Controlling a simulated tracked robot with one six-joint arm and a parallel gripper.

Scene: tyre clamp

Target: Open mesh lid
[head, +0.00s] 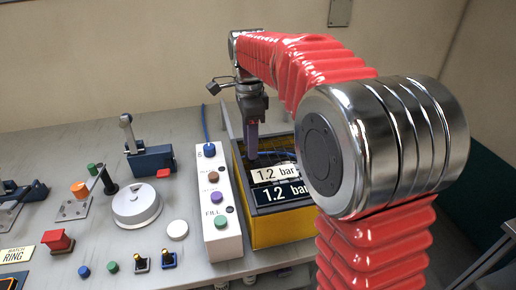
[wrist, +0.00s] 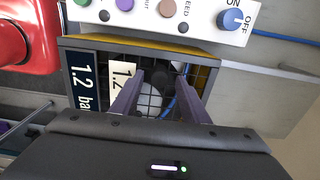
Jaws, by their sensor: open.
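The mesh lid (wrist: 204,78) is a dark wire grid in a dark frame on top of a yellow box (head: 285,231). It looks closed. In the wrist view a round pale shape and a blue line show through or at the grid. Two plates reading "1.2 bar" (head: 280,193) are at the lid's near part. My gripper (head: 252,153) points down over the far part of the lid. Its two purple-grey fingers (wrist: 163,75) are apart, with nothing clearly between them. A dark round piece lies near the fingertips. I cannot tell whether the fingers touch the lid. My arm hides the box's right side.
A white control box (head: 225,246) with coloured buttons and a blue switch (wrist: 233,20) stands beside the yellow box. A blue cable runs behind.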

